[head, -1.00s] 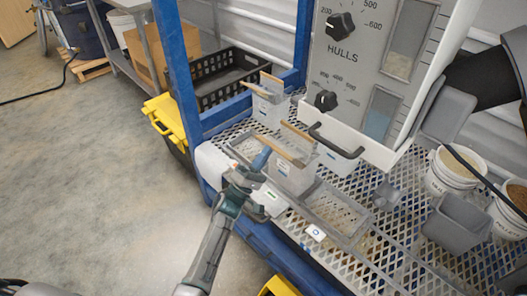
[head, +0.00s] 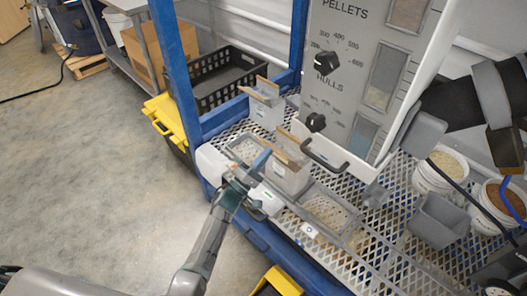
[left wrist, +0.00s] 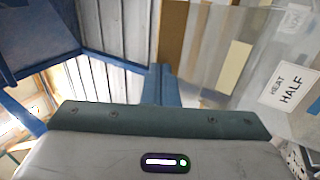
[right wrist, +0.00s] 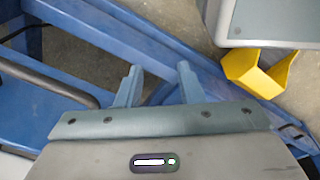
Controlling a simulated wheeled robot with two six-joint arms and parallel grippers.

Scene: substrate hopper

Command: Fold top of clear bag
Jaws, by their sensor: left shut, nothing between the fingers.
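A clear bag (head: 287,176) with a tan top edge (head: 291,146) stands on the mesh bench beside my left gripper (head: 262,158). A second, similar bag (head: 264,110) stands farther back. In the left wrist view, my left gripper (left wrist: 160,72) is shut and empty. Whether the fingers touch the bag is unclear. My right gripper (right wrist: 158,72) is open and empty in the right wrist view. I cannot make out its fingers in the head view.
The hopper panel (head: 345,90) with knobs and a black handle (head: 324,160) overhangs the bench. Shallow clear trays (head: 326,212) lie on the mesh. White buckets (head: 440,172) and a grey bin (head: 438,222) stand right. A blue post (head: 176,70) rises left.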

